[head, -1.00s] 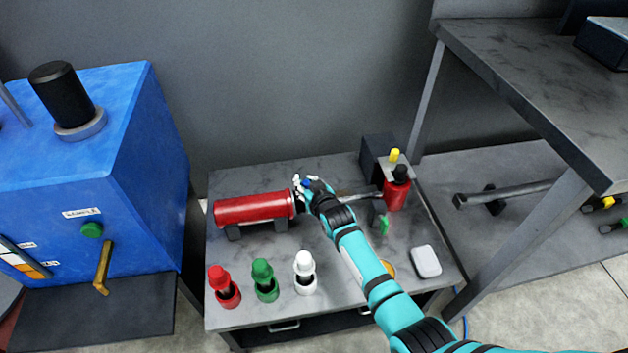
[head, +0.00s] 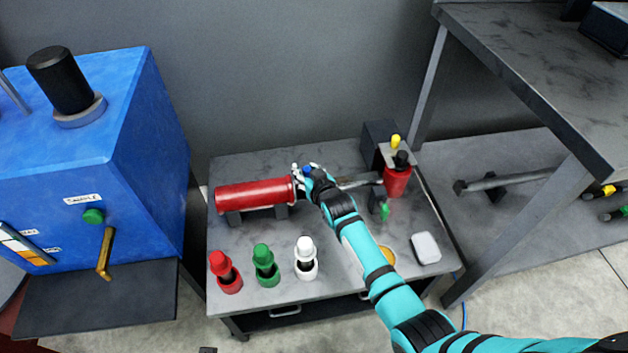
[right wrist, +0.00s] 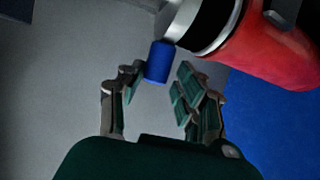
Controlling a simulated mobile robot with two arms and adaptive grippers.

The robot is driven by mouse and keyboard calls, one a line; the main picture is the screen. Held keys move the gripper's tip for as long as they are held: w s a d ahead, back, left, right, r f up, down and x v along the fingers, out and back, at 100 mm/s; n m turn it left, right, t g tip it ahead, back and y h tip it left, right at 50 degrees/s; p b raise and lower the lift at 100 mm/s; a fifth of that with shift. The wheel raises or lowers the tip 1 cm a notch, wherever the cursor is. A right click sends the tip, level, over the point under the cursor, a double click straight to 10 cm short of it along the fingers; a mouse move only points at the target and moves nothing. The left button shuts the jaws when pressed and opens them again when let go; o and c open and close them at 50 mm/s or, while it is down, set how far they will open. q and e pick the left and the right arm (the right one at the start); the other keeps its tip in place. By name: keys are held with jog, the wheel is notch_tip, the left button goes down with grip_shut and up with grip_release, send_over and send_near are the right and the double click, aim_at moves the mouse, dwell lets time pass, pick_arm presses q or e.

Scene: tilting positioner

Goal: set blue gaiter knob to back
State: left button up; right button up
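The blue knob (right wrist: 159,62) shows as a short blue cylinder in the right wrist view, beside the end of the red cylinder (right wrist: 270,45). In the head view a small blue spot (head: 308,169) shows at my right gripper (head: 303,172), partly covered by it. The knob's base and gaiter are hidden, so I cannot tell which way it tilts. In the right wrist view the fingers of my right gripper (right wrist: 160,82) are apart, with the knob at the gap between their tips. The left finger looks close to it; a gap shows on the right.
A red-based black knob (head: 397,180) stands to the right. A blue machine (head: 90,160) is at left.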

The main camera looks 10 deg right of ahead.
jog(key=v, duration=1)
jog(key=shift+s, duration=0.45)
jog(key=shift+d, duration=0.1)
